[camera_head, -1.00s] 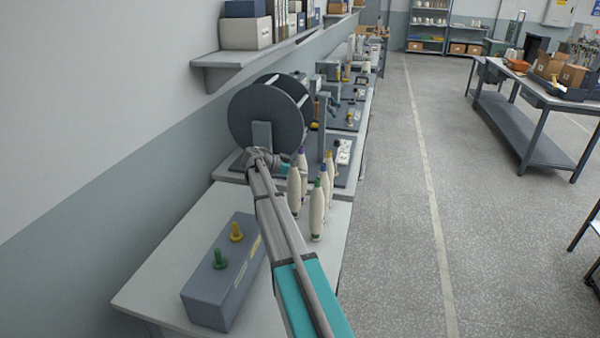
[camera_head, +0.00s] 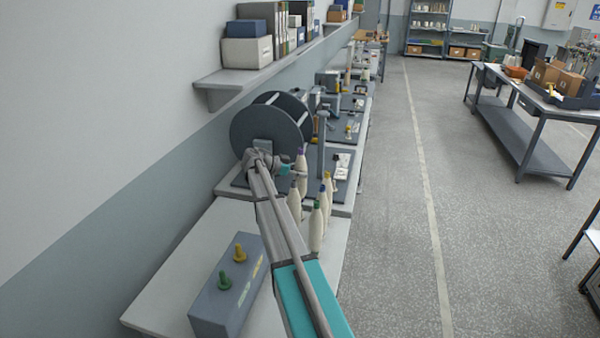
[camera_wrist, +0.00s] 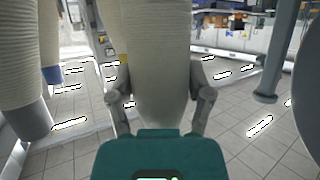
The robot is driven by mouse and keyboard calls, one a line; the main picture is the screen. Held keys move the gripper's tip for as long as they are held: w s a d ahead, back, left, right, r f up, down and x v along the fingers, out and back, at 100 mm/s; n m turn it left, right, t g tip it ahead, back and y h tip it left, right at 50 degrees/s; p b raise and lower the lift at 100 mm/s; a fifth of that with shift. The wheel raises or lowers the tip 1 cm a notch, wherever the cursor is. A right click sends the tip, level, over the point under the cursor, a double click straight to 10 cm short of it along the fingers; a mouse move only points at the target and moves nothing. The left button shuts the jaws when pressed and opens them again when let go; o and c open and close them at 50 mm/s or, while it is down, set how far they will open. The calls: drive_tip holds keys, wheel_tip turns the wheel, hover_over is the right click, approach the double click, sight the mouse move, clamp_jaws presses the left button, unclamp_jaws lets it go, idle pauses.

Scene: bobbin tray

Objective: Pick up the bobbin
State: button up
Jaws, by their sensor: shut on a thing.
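My gripper (camera_head: 291,170) is shut on a cream bobbin (camera_head: 301,166) with a purple top, at the back of the bobbin group. In the wrist view my two fingers (camera_wrist: 160,78) press on both sides of the bobbin (camera_wrist: 158,45); its upper part in the picture is cut off by the frame edge. The bobbin looks raised relative to the others. Its lower end is partly hidden among them in the head view.
Several other bobbins stand close by, including a green-topped one (camera_head: 316,230). A large dark reel (camera_head: 262,118) stands behind my gripper. A grey box (camera_head: 213,301) with green and yellow knobs sits on the bench (camera_head: 185,272). A shelf (camera_head: 225,76) hangs above.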

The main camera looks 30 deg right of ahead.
sight(300, 148)
drive_tip(key=shift+r+p, duration=0.65)
drive_tip(key=shift+r, duration=0.35)
wheel_tip(300, 148, up, 10)
drive_tip(key=p, duration=0.9)
drive_tip(key=shift+a+f+p, duration=0.1)
drive_tip(key=shift+a+p, duration=0.05)
drive_tip(key=shift+p, duration=0.25)
drive_tip(key=shift+a+r+p, duration=0.15)
drive_tip(key=shift+r+p, duration=0.55)
drive_tip(key=shift+a+r+p, duration=0.35)
drive_tip(key=shift+p, duration=0.05)
drive_tip(key=a+f+n+t+b, duration=0.3)
drive_tip(key=a+f+b, duration=0.7)
drive_tip(key=a, duration=0.4)
drive_tip(key=shift+s+a+f+n+t+h+b, duration=0.3)
drive_tip(key=shift+a+n+t+h+b, duration=0.1)
drive_tip(key=shift+t, duration=0.3)
drive_tip(key=shift+s+d, duration=0.1)
